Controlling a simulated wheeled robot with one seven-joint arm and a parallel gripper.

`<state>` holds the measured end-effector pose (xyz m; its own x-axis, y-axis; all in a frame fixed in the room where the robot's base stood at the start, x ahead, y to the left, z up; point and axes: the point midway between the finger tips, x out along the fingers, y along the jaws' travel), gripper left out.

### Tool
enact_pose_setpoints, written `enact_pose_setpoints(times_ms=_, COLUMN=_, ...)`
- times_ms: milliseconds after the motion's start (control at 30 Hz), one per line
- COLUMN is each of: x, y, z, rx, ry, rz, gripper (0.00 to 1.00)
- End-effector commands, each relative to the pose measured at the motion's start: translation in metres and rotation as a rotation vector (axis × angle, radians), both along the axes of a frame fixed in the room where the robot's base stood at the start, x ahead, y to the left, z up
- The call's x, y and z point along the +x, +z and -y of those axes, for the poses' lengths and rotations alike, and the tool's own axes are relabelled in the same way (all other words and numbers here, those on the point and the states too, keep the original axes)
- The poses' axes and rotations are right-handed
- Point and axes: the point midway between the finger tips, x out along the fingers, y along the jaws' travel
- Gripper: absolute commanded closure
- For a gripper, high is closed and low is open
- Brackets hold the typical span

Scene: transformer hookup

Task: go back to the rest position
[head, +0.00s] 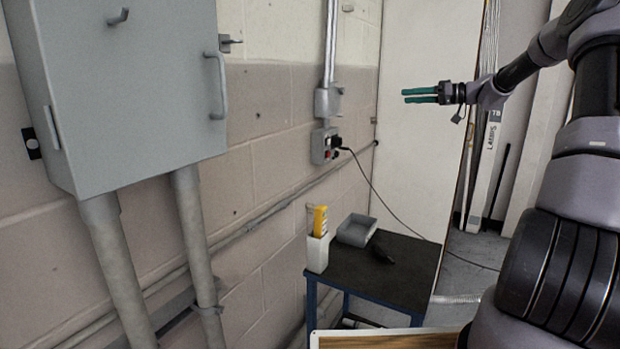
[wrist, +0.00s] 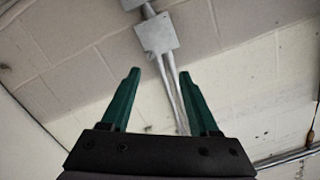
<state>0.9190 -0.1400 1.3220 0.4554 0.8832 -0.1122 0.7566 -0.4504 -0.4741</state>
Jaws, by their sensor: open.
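My gripper (head: 420,95) has two teal fingers and is held in the air at the upper right of the head view, pointing left. In the wrist view its fingers (wrist: 157,100) stand apart with nothing between them. Behind them in that view are a pale block wall and a grey metal box (wrist: 156,35) with conduits. My arm reaches in from the right edge of the head view.
A grey cabinet (head: 130,85) hangs on the left wall. An outlet box (head: 323,146) with a plugged-in black cord is on the wall.

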Motion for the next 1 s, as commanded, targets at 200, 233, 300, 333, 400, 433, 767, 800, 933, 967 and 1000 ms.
enact_pose_setpoints(times_ms=200, x=-0.025, y=0.002, z=-0.039, rx=-0.092, ry=0.036, rz=-0.110, gripper=0.39)
enact_pose_setpoints(times_ms=233, x=-0.029, y=0.002, z=-0.045, rx=-0.106, ry=0.039, rz=-0.129, gripper=0.39)
enact_pose_setpoints(times_ms=300, x=-0.042, y=0.003, z=-0.059, rx=-0.148, ry=0.046, rz=-0.178, gripper=0.39)
enact_pose_setpoints(times_ms=333, x=-0.048, y=0.002, z=-0.066, rx=-0.167, ry=0.047, rz=-0.202, gripper=0.39)
enact_pose_setpoints(times_ms=400, x=-0.064, y=0.003, z=-0.081, rx=-0.217, ry=0.045, rz=-0.259, gripper=0.39)
enact_pose_setpoints(times_ms=433, x=-0.073, y=0.003, z=-0.087, rx=-0.243, ry=0.043, rz=-0.285, gripper=0.39)
enact_pose_setpoints(times_ms=767, x=-0.206, y=0.012, z=-0.134, rx=-0.541, ry=-0.164, rz=-0.587, gripper=0.39)
enact_pose_setpoints(times_ms=800, x=-0.224, y=0.014, z=-0.134, rx=-0.565, ry=-0.206, rz=-0.611, gripper=0.39)
enact_pose_setpoints(times_ms=933, x=-0.280, y=0.019, z=-0.130, rx=-0.612, ry=-0.355, rz=-0.670, gripper=0.39)
enact_pose_setpoints(times_ms=967, x=-0.293, y=0.020, z=-0.128, rx=-0.617, ry=-0.391, rz=-0.681, gripper=0.39)
enact_pose_setpoints(times_ms=1000, x=-0.310, y=0.021, z=-0.126, rx=-0.619, ry=-0.438, rz=-0.692, gripper=0.39)
